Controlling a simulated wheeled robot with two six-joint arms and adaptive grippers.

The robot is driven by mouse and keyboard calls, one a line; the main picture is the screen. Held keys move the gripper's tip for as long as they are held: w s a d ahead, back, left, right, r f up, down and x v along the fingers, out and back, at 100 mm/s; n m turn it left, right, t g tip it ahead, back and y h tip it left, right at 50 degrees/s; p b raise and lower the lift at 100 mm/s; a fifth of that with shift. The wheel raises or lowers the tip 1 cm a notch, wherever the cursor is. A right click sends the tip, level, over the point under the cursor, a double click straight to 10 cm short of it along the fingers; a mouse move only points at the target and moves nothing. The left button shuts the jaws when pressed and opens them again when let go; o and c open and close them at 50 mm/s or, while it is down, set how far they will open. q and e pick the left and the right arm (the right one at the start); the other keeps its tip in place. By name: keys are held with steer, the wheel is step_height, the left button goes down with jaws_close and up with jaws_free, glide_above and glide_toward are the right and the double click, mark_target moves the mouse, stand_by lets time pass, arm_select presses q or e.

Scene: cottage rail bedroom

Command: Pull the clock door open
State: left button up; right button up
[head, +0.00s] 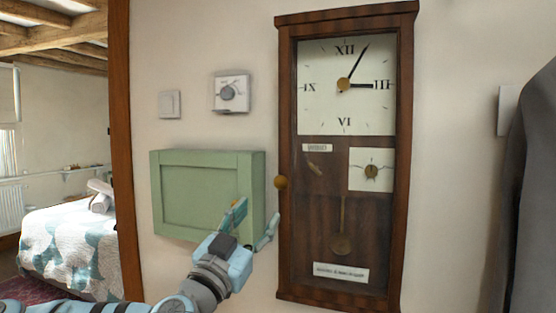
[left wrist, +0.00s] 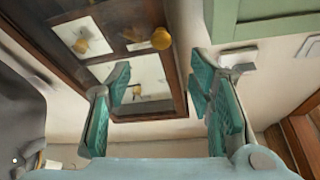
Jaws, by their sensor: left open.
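A tall dark wooden wall clock (head: 284,230) hangs on the pale wall in the head view. Its glazed door appears closed, with a white dial, a small dial and a pendulum behind the glass. A round brass knob (head: 281,182) sits on the door's left edge. My left gripper (head: 257,218) is open and empty, below and left of the knob, over the right part of a green cabinet. In the left wrist view, the knob (left wrist: 161,38) shows above and between the spread fingers (left wrist: 162,85), apart from them. My right gripper is not seen.
The green wall cabinet (head: 205,190) is just left of the clock. A round control (head: 232,92) and a switch plate (head: 170,104) are above it. A wooden post (head: 121,150) stands at left, with a bed (head: 65,250) beyond. A dark grey form (head: 530,190) fills the right edge.

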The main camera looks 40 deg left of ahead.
mark_target(279, 184)
arm_select(q)
steer(key=p+x, duration=0.8)
steer(key=x, duration=0.3)
steer(key=shift+w+r+p, duration=0.15)
steer(key=shift+w+p, duration=0.15)
steer(key=shift+p, duration=0.05)
steer(key=shift+a, duration=0.15)
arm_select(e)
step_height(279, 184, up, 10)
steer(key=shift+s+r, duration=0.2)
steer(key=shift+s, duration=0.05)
arm_select(q)
steer(key=shift+c, duration=0.4)
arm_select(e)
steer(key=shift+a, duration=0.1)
arm_select(q)
jaws_close()
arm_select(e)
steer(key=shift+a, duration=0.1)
